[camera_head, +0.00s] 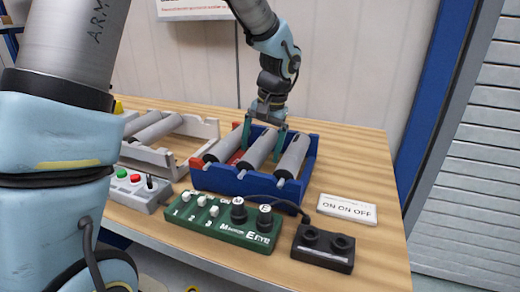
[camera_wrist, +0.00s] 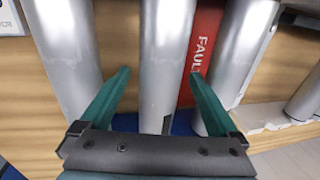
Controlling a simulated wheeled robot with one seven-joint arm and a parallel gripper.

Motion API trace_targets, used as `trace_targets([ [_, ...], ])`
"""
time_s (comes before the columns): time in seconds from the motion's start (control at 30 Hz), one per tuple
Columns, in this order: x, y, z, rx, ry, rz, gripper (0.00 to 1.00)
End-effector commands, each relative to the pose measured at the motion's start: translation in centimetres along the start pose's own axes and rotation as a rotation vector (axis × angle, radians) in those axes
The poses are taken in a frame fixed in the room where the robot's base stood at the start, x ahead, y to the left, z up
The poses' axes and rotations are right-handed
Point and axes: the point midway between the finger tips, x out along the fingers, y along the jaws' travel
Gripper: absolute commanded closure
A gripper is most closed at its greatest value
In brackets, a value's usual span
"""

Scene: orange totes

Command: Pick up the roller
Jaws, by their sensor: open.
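Several grey cylindrical rollers are in view; which one the task means cannot be told. Three lie side by side across a blue crate (camera_head: 234,184), including a left roller (camera_head: 222,147), a middle roller (camera_head: 259,149) and a right roller (camera_head: 292,157). My gripper (camera_head: 261,153) is above the crate, pointing down, with its teal fingers on either side of the middle roller. In the wrist view the open fingers (camera_wrist: 160,73) flank that middle roller (camera_wrist: 166,50), with gaps visible on both sides. Contact with it is not visible.
A pale crate (camera_head: 150,158) with more rollers stands at left. A green switch box (camera_head: 222,230), a black two-knob box (camera_head: 323,252), a grey button box (camera_head: 140,190) and an ON/OFF sign (camera_head: 347,209) stand in front. The wooden table (camera_head: 370,150) is clear at right.

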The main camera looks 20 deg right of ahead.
Motion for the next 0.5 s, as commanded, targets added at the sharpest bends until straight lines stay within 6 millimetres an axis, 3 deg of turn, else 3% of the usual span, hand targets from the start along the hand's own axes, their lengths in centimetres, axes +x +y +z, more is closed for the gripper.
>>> trace_targets([
  [0.17,0.01,-0.02,-0.01,0.0,0.0,0.0,0.05],
  [0.5,-0.02,-0.01,-0.02,0.0,0.001,0.0,0.43],
])
